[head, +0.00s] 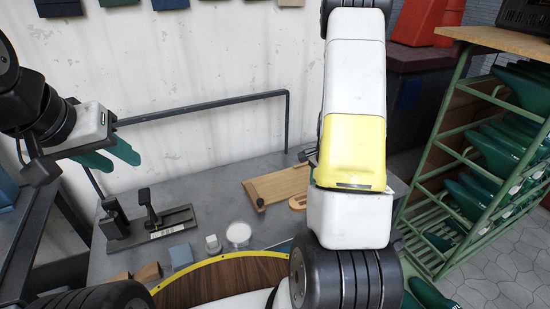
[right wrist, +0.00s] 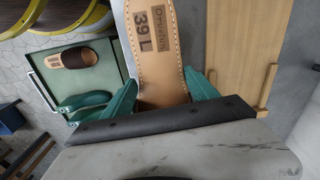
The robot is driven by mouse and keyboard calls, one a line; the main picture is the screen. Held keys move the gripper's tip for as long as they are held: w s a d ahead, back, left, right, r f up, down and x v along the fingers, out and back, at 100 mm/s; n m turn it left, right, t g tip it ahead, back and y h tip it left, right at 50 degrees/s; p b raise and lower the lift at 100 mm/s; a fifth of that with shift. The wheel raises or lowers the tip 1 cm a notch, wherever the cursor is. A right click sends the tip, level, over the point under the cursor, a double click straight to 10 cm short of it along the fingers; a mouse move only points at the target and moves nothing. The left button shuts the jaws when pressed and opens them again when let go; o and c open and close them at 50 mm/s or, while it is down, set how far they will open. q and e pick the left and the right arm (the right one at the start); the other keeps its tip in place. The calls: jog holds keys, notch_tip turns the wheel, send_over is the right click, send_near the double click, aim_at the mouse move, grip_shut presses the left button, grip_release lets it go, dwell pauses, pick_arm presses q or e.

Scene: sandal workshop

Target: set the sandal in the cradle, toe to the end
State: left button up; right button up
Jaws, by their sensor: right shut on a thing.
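The sandal (right wrist: 157,50) shows its tan sole, stamped "39 L", in the right wrist view. It is held between the two teal fingers of my right gripper (right wrist: 160,98); its upper end runs out of frame and its strap side is hidden. In the head view my right arm hides that gripper; a tan sole edge (head: 298,202) shows beside the arm. A pale wooden board with a raised edge (head: 277,185), possibly the cradle, lies left of the arm; it also shows right of the sandal in the right wrist view (right wrist: 236,45). My left gripper (head: 124,163) is empty, its teal fingers apart.
A black fixture with upright posts (head: 178,219) stands on the grey bench (head: 215,200), near a white round dish (head: 239,233) and small blocks. A green rack (head: 440,160) with green shoe forms stands at right. A dark-strapped sandal (right wrist: 71,56) lies on a green tray (right wrist: 112,55).

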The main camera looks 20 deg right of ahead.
send_over(293, 180)
jog(key=shift+s+d+f, duration=0.2)
jog(key=shift+f, duration=0.5)
jog(key=shift+w+a+f, duration=0.1)
jog(key=shift+w+f, duration=0.05)
jog(key=shift+f, duration=0.75)
jog(key=shift+w+f, duration=0.15)
jog(key=shift+f, duration=0.7)
jog(key=shift+f, duration=0.2)
jog(key=o, duration=1.8)
jog(key=shift+c, duration=0.2)
